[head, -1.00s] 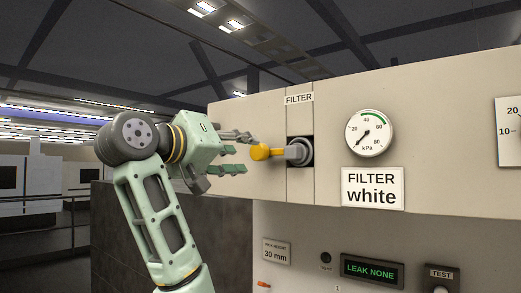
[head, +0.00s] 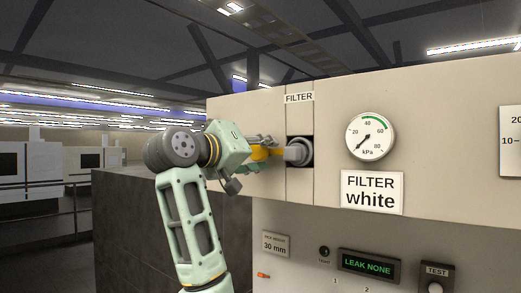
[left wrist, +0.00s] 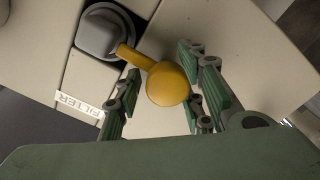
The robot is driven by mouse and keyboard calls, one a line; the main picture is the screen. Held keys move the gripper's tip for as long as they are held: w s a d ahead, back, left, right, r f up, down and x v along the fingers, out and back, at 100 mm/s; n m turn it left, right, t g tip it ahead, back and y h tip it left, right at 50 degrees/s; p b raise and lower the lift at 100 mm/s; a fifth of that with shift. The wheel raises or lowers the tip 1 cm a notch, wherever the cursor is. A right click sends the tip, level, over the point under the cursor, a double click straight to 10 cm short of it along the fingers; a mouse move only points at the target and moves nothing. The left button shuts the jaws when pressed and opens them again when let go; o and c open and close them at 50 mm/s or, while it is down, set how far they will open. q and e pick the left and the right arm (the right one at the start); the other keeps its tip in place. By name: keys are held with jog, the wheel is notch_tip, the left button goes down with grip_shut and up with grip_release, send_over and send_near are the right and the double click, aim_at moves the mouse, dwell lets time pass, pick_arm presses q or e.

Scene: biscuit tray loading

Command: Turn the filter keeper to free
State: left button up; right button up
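The filter keeper is a yellow handle with a round knob (left wrist: 168,84) on a grey hub (head: 299,152), set in a dark recess under the FILTER label. In the head view the handle (head: 263,153) points left from the hub, roughly level. My left gripper (head: 267,153) is at the handle, its fingers above and below it. In the left wrist view the open fingers (left wrist: 160,65) stand on both sides of the knob. A gap shows at the left finger; the knob is close to the right finger, and contact cannot be told. My right gripper is not in view.
The cream machine panel (head: 240,120) fills the right side. It carries a kPa gauge (head: 371,136), a "FILTER white" sign (head: 371,192), a "LEAK NONE" display (head: 369,264) and a TEST button (head: 436,285). A dark wall (head: 130,235) stands behind my arm at left.

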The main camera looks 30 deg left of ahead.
pick_arm(q)
jog(key=shift+a, duration=0.1)
jog(key=c, duration=0.8)
grip_shut()
